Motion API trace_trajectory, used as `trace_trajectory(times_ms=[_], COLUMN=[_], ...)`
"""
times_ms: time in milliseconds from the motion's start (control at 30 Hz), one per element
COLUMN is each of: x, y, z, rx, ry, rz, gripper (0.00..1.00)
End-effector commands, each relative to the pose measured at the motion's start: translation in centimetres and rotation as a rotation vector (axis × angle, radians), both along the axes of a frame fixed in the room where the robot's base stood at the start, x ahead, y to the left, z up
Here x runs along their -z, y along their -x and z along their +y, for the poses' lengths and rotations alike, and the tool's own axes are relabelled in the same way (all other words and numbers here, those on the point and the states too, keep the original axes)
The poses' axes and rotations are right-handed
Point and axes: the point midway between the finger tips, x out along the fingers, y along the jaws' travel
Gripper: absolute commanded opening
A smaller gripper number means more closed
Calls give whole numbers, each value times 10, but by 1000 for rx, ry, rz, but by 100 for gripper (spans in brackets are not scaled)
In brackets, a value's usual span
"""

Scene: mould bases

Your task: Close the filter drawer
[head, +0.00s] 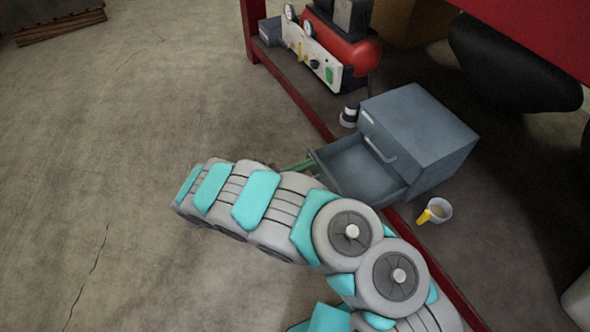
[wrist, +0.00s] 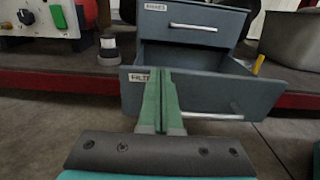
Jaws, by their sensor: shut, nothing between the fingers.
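The filter drawer (head: 360,171) is the lower drawer of a small grey cabinet (head: 432,127) and stands pulled well out toward me. In the wrist view its front panel (wrist: 255,97) faces me, with a partly hidden label (wrist: 139,77) at upper left and a silver bar handle (wrist: 212,116). My gripper (wrist: 163,74) is shut and empty, its green fingers pointing at the panel left of the handle. In the head view my gripper (head: 311,162) is at the drawer's front-left end. I cannot tell whether the tips touch the panel.
The upper drawer (wrist: 190,22) is shut. The cabinet stands on a dark shelf with a red edge (head: 293,97). A red compressor (head: 340,45) and a small dark cylinder (head: 349,115) are on its left, a cup (head: 436,211) on its right. Open floor lies left.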

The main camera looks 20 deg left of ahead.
Motion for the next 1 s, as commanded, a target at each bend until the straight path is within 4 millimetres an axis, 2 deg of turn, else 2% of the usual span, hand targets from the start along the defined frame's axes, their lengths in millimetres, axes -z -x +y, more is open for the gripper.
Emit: trace_trajectory(times_ms=[467, 567, 900, 1000], x=[0, 1, 2, 1], y=[-5, -15, -74, -84], z=[-4, -13, -63, -72], rx=[1, 3, 5, 2], ry=[-1, -1, -3, -1], rz=[1, 1, 2, 2], gripper=[0, 0, 0, 0])
